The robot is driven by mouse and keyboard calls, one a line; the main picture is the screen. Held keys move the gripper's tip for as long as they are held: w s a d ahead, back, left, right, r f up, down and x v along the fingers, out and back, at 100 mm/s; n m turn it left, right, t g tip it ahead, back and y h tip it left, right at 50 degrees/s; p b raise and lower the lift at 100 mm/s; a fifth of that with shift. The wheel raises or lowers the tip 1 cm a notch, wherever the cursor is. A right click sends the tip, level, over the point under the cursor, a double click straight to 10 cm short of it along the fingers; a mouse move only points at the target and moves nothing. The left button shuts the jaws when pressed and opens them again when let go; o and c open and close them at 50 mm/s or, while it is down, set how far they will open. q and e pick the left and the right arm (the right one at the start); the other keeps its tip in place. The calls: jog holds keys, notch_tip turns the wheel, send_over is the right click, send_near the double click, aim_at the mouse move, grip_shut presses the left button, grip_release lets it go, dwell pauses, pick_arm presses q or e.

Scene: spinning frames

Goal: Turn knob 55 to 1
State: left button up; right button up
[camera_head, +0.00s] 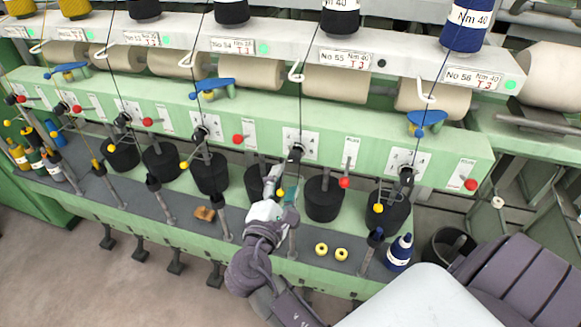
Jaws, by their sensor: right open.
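Knob 55 (296,153) is a small black knob on a white dial plate (303,138) on the green front panel, below and left of the No 55 label (345,57). The plate's numbers are too small to read, and I cannot tell where the knob points. My right gripper (277,183) is open, just below and slightly left of the knob. Its fingers reach up close to the knob, and I cannot tell whether they touch it. It covers part of a black can behind it. My left gripper is not in view.
Similar knobs sit on both sides, including one at the right (408,175). A red ball lever (344,183) stands right of the gripper. Yellow rings (321,249) and a blue spool (399,252) sit on the grey ledge. Black cans (323,199) line the panel's foot.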

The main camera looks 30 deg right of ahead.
jog(key=shift+v, duration=2.15)
jog(key=w+a+f+n+y+b, duration=0.1)
jog(key=a+f+y+b, duration=0.15)
jog(key=f, duration=0.95)
jog(key=w+a+f+n+y+b, duration=0.15)
jog(key=f+y, duration=0.25)
jog(key=f, duration=0.9)
jog(key=s+a+f+m+g+y+b, duration=0.1)
jog(key=s+f+g+y+b, duration=0.15)
jog(key=f, duration=0.65)
jog(key=s+a+f+m+g+y+b, duration=0.1)
jog(key=s+f, duration=0.3)
jog(key=f, duration=0.5)
jog(key=s+d+f+m+g+y+b, duration=0.1)
jog(key=s+f+m, duration=0.3)
jog(key=s+f, duration=0.6)
jog(key=s+d+f+m+g+y+b, duration=0.1)
jog(key=s+d+f+m+g+b, duration=0.2)
jog(key=s+f, duration=0.7)
jog(key=s+d+f+m+g+y+b, duration=0.1)
jog(key=s+d+f+m+g+b, duration=0.2)
jog(key=s+f, duration=0.6)
jog(key=s+m, duration=0.2)
jog(key=shift+s+f+y, duration=0.3)
jog(key=shift+f+y, duration=0.1)
